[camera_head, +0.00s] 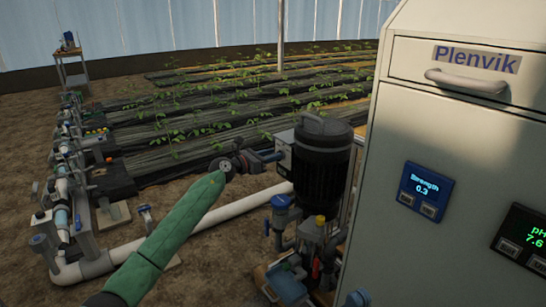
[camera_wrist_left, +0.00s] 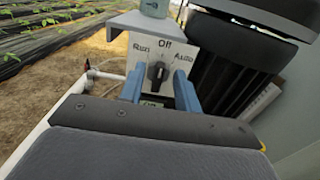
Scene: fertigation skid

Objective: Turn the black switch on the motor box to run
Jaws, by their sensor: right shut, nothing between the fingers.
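The motor box (camera_head: 284,151) is a pale box on the left side of the black motor (camera_head: 322,165). In the left wrist view its light face (camera_wrist_left: 143,52) is marked Run at left, Off at top and Auto at right. The black switch (camera_wrist_left: 157,74) stands about upright, towards Off. My left gripper (camera_head: 268,157) is in front of the box. In the left wrist view its blue fingers (camera_wrist_left: 159,90) are apart, one on each side of the switch, with the switch showing between them. Whether they touch it is unclear. My right gripper is out of view.
A large pale cabinet (camera_head: 455,150) with a handle and displays fills the right. Pipes and blue-topped valves (camera_head: 283,202) sit below the motor. A white pipe (camera_head: 240,205) runs left over soil to more pipework (camera_head: 65,190). Plant beds (camera_head: 240,110) lie behind.

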